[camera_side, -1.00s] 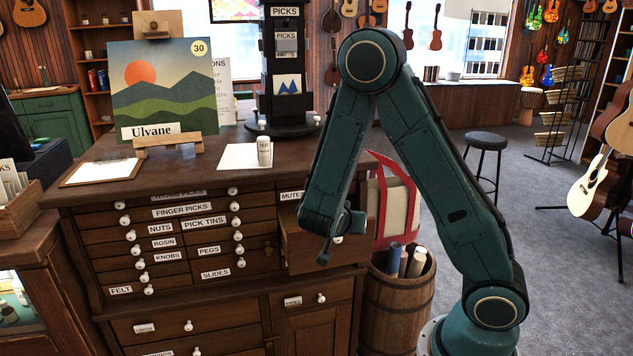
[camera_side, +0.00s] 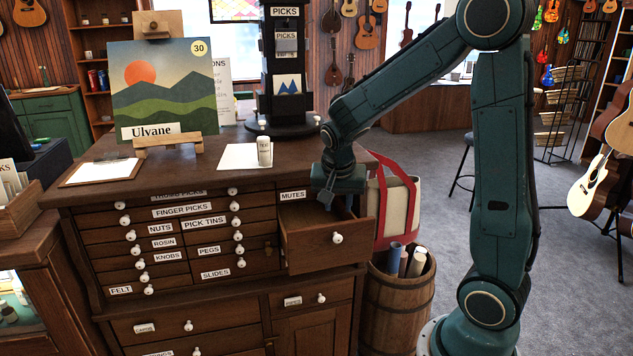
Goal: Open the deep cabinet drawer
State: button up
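The wooden cabinet (camera_side: 200,294) has many small labelled drawers with white knobs. The deep drawer (camera_side: 312,246) at its upper right, under the MUTES label, stands pulled out, with its inside partly visible. Its white knob (camera_side: 337,238) is free, with nothing touching it. My gripper (camera_side: 326,203) points down above the drawer's opening, behind its front panel. The fingers are small and dark here, and I cannot tell how far apart they are. Whether they touch anything inside the drawer is unclear.
A white cup-like container (camera_side: 265,152) and paper stand on the cabinet top, beside an easel with a painting (camera_side: 163,90) and a black picks stand (camera_side: 283,126). A barrel with rolls (camera_side: 397,312) and a red-and-cream bag (camera_side: 398,208) stand right of the cabinet.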

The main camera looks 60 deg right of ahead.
aim_at(338, 237)
jog(key=shift+x, duration=6.85)
jog(key=shift+s, duration=0.1)
grip_shut()
